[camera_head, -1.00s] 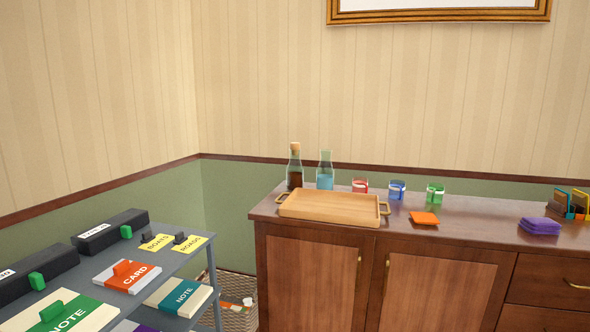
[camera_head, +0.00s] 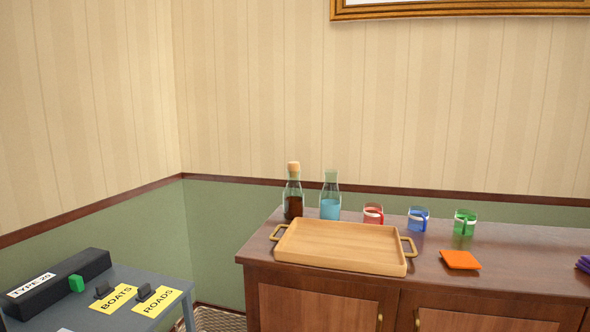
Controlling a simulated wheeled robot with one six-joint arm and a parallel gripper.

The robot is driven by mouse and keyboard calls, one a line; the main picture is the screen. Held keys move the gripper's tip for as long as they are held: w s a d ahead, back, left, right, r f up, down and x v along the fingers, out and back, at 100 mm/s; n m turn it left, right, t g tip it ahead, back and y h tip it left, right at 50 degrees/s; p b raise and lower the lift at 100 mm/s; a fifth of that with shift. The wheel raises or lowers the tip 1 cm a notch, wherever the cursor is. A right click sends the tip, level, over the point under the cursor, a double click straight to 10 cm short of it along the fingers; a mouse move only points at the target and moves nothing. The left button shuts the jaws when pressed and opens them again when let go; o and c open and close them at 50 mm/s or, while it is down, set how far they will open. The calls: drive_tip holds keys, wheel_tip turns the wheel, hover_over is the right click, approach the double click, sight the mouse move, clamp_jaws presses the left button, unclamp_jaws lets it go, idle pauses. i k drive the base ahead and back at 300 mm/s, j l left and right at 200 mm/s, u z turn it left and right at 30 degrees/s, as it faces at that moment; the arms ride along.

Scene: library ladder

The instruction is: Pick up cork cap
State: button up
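The cork cap (camera_head: 293,168) sits in the neck of a clear bottle (camera_head: 293,201) with dark brown liquid. The bottle stands upright at the back left of the wooden sideboard (camera_head: 520,262), behind the tray. A second bottle (camera_head: 330,202) with blue liquid stands just to its right, with no cork visible on it. My gripper does not show in this view.
A wooden tray (camera_head: 340,246) with brass handles lies in front of the bottles. A grey shelf cart (camera_head: 85,310) with a black box (camera_head: 58,274) stands at lower left.

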sight(293, 165)
drive_tip(key=i+j, duration=0.1)
drive_tip(key=i, duration=0.65)
drive_tip(key=i+j+z, duration=0.1)
drive_tip(key=i, duration=0.65)
drive_tip(key=i+j, duration=0.1)
drive_tip(key=i, duration=0.6)
